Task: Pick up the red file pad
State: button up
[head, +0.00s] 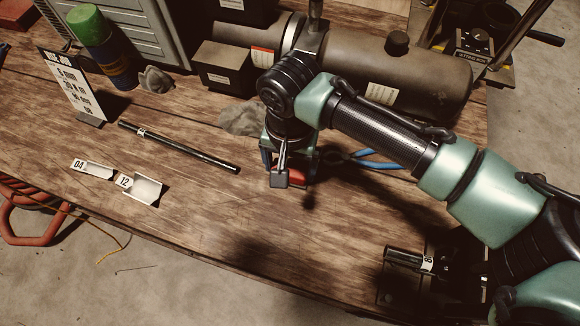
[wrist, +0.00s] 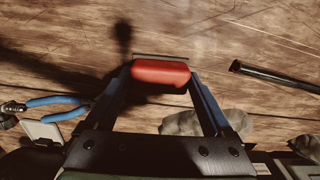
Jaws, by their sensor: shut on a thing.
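The red file pad (wrist: 160,72) lies between the two blue-sided fingers of my gripper (wrist: 163,80) in the wrist view, with a finger against each end. In the head view only a strip of the red pad (head: 295,174) shows behind my gripper (head: 284,176), low over the middle of the wooden table. My gripper is shut on the pad. A thin dark edge shows along the pad's far side in the wrist view. I cannot tell whether the pad touches the table.
A long black rod (head: 178,147) lies left of my gripper. Label holders marked 04 (head: 92,169) and 12 (head: 141,188) stand farther left. Blue-handled pliers (head: 372,159) and a grey rag (head: 241,119) lie nearby. A large dark cylinder (head: 430,84) is behind. The front table is mostly clear.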

jog(key=shift+r, duration=0.1)
notch_tip(320, 180, up, 10)
jog(key=shift+b, duration=0.3)
jog(key=o, duration=0.8)
jog(key=c, duration=0.4)
jog(key=shift+s, duration=0.1)
jog(key=shift+c, duration=0.2)
